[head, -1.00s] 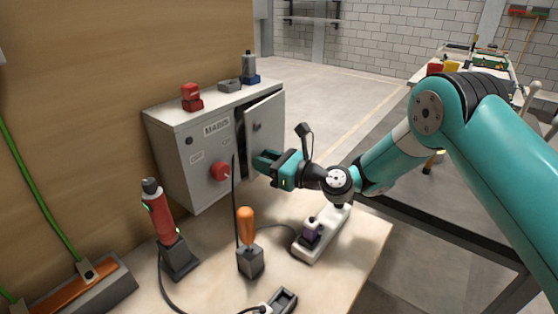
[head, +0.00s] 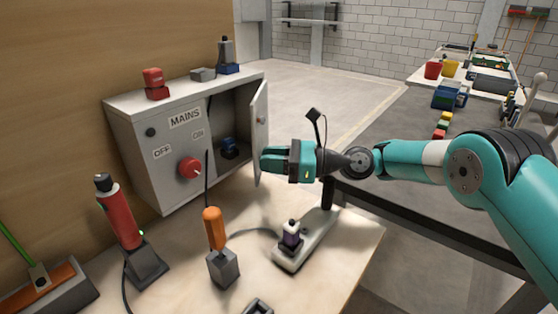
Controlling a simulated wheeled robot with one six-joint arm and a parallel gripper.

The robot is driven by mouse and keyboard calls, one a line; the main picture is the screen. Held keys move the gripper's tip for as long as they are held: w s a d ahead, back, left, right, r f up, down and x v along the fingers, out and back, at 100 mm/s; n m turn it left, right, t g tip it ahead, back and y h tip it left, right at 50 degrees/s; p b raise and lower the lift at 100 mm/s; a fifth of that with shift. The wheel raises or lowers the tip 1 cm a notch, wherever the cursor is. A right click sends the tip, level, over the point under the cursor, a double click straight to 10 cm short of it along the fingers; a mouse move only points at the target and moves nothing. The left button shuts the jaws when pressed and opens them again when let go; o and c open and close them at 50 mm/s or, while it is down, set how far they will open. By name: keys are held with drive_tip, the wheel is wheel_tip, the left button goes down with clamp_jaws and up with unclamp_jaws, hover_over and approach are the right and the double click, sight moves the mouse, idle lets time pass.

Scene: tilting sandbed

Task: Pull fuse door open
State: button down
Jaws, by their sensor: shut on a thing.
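The fuse door (head: 259,118) is a pale grey panel on the right side of the grey MAINS box (head: 150,160). It stands swung well out from the box. The compartment behind it is exposed, with a small dark blue part (head: 229,148) inside. My teal gripper (head: 266,163) comes from the right and is shut at the lower part of the door, apparently on its handle. The fingertips and the exact grip are hidden by the gripper's own body.
On the worktop stand a red torch-like tool (head: 118,215), an orange-handled screwdriver (head: 214,228) in a block, and a white stand (head: 300,250) with a purple part below my gripper. A red knob (head: 189,168) sticks out of the box front.

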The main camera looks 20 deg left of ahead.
idle(0.3)
drive_tip(key=c, duration=0.9)
unclamp_jaws()
wheel_tip(320, 180, up, 20)
